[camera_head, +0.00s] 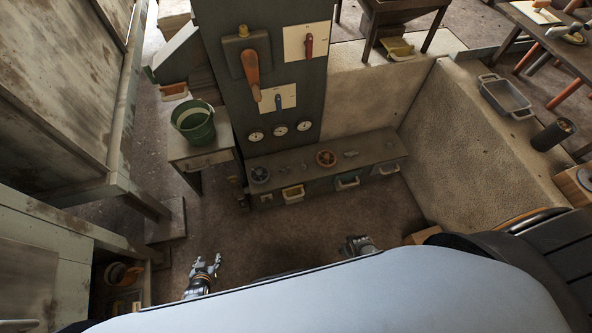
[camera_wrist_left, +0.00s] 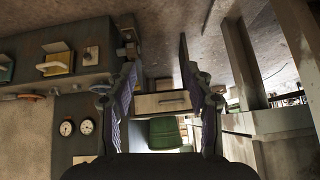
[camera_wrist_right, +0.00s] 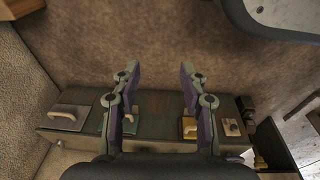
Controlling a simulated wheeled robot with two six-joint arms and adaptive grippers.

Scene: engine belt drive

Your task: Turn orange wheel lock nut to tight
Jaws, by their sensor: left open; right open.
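The orange wheel (camera_head: 326,158) sits on top of the long low bench against the wall in the head view. Its lock nut is too small to make out. My left gripper (camera_head: 206,265) is open and empty above the floor in front of the bench, left of the wheel and apart from it. In the left wrist view its fingers (camera_wrist_left: 158,62) are spread with nothing between them. My right gripper (camera_head: 357,243) is open and empty, apart from the bench front. In the right wrist view its fingers (camera_wrist_right: 160,68) frame the bench front.
The bench (camera_head: 375,157) also carries a dark wheel (camera_head: 260,174) and has drawers with coloured fronts. A dark panel (camera_head: 230,93) with an orange-handled lever (camera_head: 251,75) and three gauges rises behind. A green bucket (camera_head: 194,123) stands left. Floor before the bench is clear.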

